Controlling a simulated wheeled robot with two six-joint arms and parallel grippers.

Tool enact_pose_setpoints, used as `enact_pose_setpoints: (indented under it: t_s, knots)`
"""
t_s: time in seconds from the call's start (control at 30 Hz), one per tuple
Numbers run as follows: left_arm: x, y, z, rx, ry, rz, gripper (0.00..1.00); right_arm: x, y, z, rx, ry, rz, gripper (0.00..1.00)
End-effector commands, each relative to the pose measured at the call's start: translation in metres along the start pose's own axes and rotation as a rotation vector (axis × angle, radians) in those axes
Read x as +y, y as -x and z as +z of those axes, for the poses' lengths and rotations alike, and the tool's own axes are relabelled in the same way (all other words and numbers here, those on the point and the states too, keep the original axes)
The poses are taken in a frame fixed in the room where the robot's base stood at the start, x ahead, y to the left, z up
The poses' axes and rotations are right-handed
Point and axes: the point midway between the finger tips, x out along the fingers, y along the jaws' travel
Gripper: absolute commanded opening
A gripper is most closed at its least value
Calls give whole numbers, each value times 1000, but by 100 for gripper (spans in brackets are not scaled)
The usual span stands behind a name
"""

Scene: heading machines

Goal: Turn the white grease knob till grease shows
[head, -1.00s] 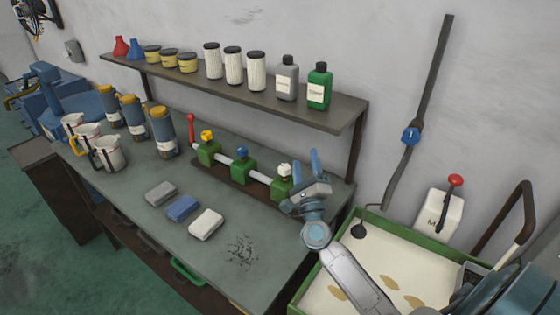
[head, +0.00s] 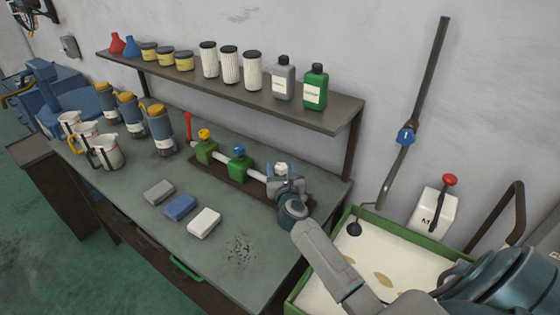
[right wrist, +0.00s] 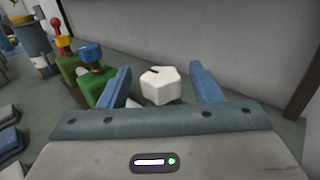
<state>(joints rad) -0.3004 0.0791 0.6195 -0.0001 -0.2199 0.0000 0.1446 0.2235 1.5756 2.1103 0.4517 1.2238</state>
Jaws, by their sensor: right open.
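The white knob (head: 281,169) tops the right-hand green block of a row on the workbench. In the right wrist view the white knob (right wrist: 161,85) is faceted and sits between the two blue fingers. My right gripper (right wrist: 161,84) is open around it, with a gap visible at each side. In the head view my right gripper (head: 287,180) covers most of that block. The yellow knob (head: 204,134) and blue knob (head: 239,149) stand on the other green blocks. I see no grease at the knob. My left gripper is not in view.
A red-handled lever (head: 187,122) stands at the row's left end. Grey, blue and white blocks (head: 204,222) lie in front. A shelf (head: 335,119) with bottles runs behind. A green-rimmed tray (head: 400,230) is at the right.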

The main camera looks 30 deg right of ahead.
Motion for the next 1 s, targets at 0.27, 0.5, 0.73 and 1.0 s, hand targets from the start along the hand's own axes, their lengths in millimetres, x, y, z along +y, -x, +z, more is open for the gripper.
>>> enact_pose_setpoints:
  t_s: [0.27, 0.5, 0.73, 1.0]
  knots:
    - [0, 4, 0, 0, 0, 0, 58, 0, -30, 0, 0, 2, -1, 58]
    - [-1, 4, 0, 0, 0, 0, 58, 0, -33, 0, 0, 1, 0, 58]
    - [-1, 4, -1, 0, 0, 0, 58, 0, -33, 0, 0, 1, 0, 29]
    - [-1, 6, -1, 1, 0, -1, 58, 0, -33, 0, 0, 2, 9, 15]
